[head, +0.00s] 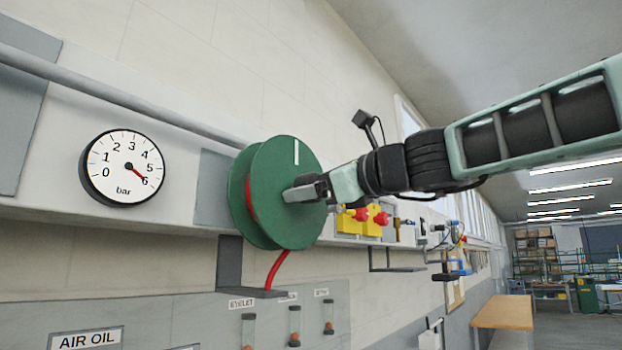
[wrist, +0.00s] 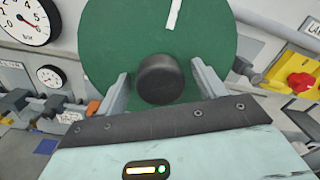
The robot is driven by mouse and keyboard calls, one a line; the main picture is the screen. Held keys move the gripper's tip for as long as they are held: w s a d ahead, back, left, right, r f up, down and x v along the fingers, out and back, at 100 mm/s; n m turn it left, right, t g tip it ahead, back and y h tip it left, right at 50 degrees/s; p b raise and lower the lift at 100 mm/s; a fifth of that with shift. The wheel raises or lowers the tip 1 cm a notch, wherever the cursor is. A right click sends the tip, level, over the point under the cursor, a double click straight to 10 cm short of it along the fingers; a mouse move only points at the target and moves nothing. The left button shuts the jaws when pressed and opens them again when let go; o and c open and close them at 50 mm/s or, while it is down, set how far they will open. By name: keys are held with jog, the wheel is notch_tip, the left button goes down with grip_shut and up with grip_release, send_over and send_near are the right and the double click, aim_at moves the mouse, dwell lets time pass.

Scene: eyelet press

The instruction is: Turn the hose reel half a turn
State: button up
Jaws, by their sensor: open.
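The green hose reel (head: 283,166) is mounted on the wall rail, with a white mark near the top of its face and a red hose hanging below it. It also fills the upper middle of the wrist view (wrist: 115,45). A dark round knob (wrist: 162,78) stands at the reel's centre. My gripper (wrist: 163,85) is open, with one finger on each side of the knob. I cannot tell whether the fingers touch it. In the head view my gripper (head: 303,191) is at the reel's face, and the knob is hidden.
A round pressure gauge (head: 123,168) sits left of the reel, its red needle near 6 bar. Yellow blocks with red knobs (head: 363,219) are close on the right of the reel. A grey bracket (head: 230,266) is below it. A wooden table (head: 503,312) stands far right.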

jog(key=shift+w+a, duration=0.15)
jog(key=shift+a, duration=0.1)
jog(key=c, duration=1.4)
jog(key=shift+f+b, duration=0.1)
jog(key=shift+b, duration=0.2)
